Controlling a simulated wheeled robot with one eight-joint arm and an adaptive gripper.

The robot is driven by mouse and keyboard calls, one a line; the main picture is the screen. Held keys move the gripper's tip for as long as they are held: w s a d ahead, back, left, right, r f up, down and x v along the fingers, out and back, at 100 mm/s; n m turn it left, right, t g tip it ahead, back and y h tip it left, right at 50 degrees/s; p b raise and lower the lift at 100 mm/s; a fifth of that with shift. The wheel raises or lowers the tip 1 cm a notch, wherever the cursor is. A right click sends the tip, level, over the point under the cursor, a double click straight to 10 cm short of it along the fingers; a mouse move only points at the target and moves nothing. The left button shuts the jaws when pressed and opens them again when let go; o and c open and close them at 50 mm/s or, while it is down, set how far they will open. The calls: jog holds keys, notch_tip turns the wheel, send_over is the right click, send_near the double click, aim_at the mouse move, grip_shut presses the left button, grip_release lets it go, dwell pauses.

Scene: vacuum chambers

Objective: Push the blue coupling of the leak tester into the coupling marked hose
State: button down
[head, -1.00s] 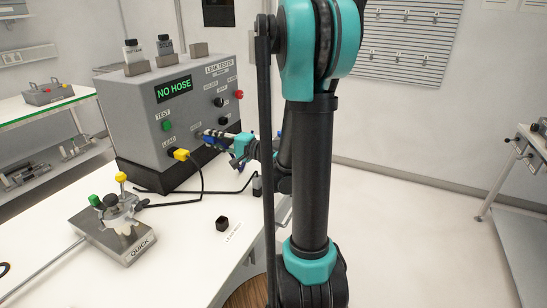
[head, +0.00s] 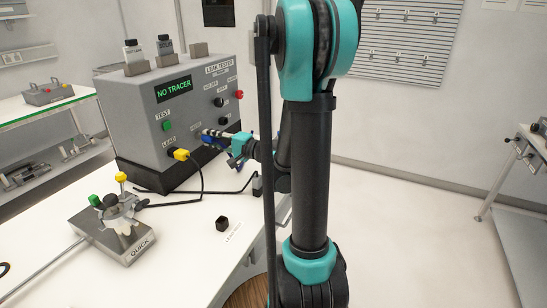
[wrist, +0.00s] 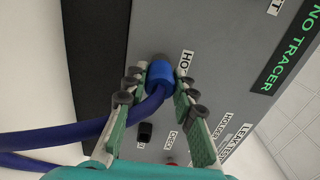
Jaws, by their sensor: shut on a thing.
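The blue coupling (wrist: 160,73) is against the grey front of the leak tester (head: 165,105), beside a label that starts "HO", the rest of which is hidden. A dark blue hose (wrist: 80,132) bends from it to the left in the wrist view. My gripper (wrist: 158,88) is shut on the coupling, one finger on each side. The coupling marked hose is hidden behind the blue coupling. In the head view my gripper (head: 220,138) is at the tester's front, right of the yellow lead plug (head: 181,155). The tester's display (head: 174,89) reads "NO TRACER".
A block marked QUICK (head: 113,232) with a green knob and a yellow knob stands on the white bench. A black cable runs from the yellow plug across the bench. A black knob (wrist: 145,132) sticks out near my gripper.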

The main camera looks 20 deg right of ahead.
aim_at(214, 139)
jog(key=c, duration=1.2)
grip_release()
jog(key=shift+w, duration=0.1)
jog(key=shift+o, duration=0.2)
jog(key=shift+v, duration=3.45)
